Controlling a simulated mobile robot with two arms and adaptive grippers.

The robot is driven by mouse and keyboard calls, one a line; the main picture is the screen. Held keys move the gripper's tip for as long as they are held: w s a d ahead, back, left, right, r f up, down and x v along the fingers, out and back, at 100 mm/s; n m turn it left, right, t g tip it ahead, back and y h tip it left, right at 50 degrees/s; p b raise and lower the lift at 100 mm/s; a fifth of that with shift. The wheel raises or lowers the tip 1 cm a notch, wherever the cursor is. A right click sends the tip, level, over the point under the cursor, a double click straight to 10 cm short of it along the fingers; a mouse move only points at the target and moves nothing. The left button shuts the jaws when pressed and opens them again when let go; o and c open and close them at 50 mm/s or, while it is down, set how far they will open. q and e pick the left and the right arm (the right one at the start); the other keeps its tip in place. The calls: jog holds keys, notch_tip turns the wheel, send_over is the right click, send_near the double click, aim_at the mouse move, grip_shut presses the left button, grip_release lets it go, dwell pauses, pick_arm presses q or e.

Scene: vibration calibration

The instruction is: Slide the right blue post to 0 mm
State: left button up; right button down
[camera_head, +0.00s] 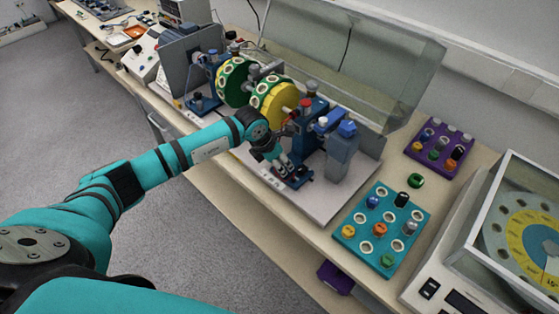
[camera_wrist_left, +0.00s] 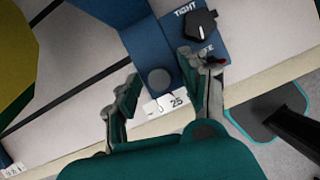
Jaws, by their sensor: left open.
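The right blue post (camera_head: 309,118) stands on the pale base plate at the near end of the rotor rig. In the left wrist view, its blue foot (camera_wrist_left: 163,45) carries a black knob (camera_wrist_left: 200,24) beside the word TIGHT; a second word is partly hidden by a finger. A round grey button or pin (camera_wrist_left: 158,79) sits near the foot's edge. A white scale strip (camera_wrist_left: 176,102) showing 25 lies at that edge. My left gripper (camera_head: 281,169) is open at the foot. In the wrist view its fingers (camera_wrist_left: 162,88) are spread around the foot's edge; contact is unclear.
A grey-blue block with a blue top (camera_head: 341,150) stands close right of the post. A clear raised cover (camera_head: 350,60) is behind the rig. A teal tray (camera_head: 346,236) and purple tray (camera_head: 421,160) of knobs lie to the right, near a scale-like instrument (camera_head: 435,290).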

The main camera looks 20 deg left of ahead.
pick_arm(q)
grip_shut()
dwell(0.4)
jog(key=shift+w+a+f+b, duration=0.1)
jog(key=shift+w+a+b, duration=0.1)
jog(key=shift+a+b, duration=0.35)
jog(key=shift+w+a+f+b, duration=0.1)
jog(key=shift+w+a+b, duration=0.1)
jog(key=shift+a+b, duration=0.3)
jog(key=shift+w+a+r, duration=0.1)
jog(key=shift+w+a, duration=0.05)
jog(key=shift+a, duration=0.2)
jog(key=shift+r, duration=0.2)
jog(key=shift+c, duration=1.2)
grip_release()
jog(key=shift+o, duration=1.2)
jog(key=shift+a+f, duration=0.1)
